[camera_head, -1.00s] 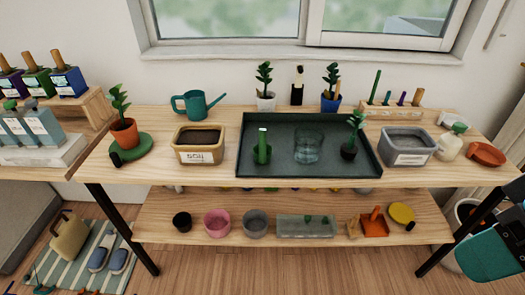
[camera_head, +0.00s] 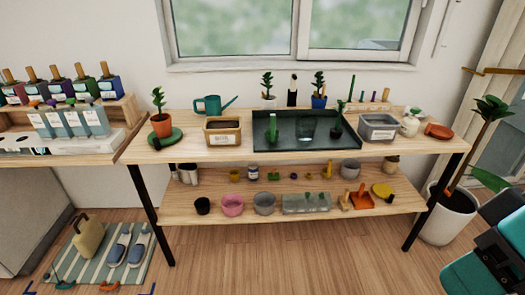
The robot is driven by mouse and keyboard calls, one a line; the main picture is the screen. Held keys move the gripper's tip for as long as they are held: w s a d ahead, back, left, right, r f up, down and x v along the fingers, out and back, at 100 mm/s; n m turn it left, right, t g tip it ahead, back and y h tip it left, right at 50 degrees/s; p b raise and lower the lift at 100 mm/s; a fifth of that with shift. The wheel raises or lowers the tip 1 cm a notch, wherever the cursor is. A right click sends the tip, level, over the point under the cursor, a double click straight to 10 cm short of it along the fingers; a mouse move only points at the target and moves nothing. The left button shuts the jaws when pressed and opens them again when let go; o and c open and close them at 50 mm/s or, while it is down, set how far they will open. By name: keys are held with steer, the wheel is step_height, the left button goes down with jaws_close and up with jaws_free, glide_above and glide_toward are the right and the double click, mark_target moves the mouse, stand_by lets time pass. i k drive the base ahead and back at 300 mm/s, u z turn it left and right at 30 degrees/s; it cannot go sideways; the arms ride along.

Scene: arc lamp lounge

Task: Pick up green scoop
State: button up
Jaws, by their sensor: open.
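A green upright thing with a handle, which looks like the green scoop (camera_head: 272,128), stands in the left part of the dark tray (camera_head: 290,143) on the upper tabletop. It is small in this view, so its exact shape is hard to tell. A clear glass (camera_head: 307,129) and a small dark pot with a plant (camera_head: 336,126) stand to its right in the same tray. Part of my teal and black arm shows at the lower right corner, far from the tray. My gripper's fingers are not in view.
A soil bin (camera_head: 223,140) stands left of the tray and a grey bin (camera_head: 378,135) right of it. The lower shelf (camera_head: 240,190) holds several pots and tools. A large potted plant (camera_head: 449,224) stands at the right.

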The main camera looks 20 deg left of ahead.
mark_target(271, 136)
steer(key=u, duration=1.65)
steer(key=i, duration=1.4)
steer(key=z, duration=0.6)
steer(key=i, duration=0.5)
steer(key=z, duration=0.45)
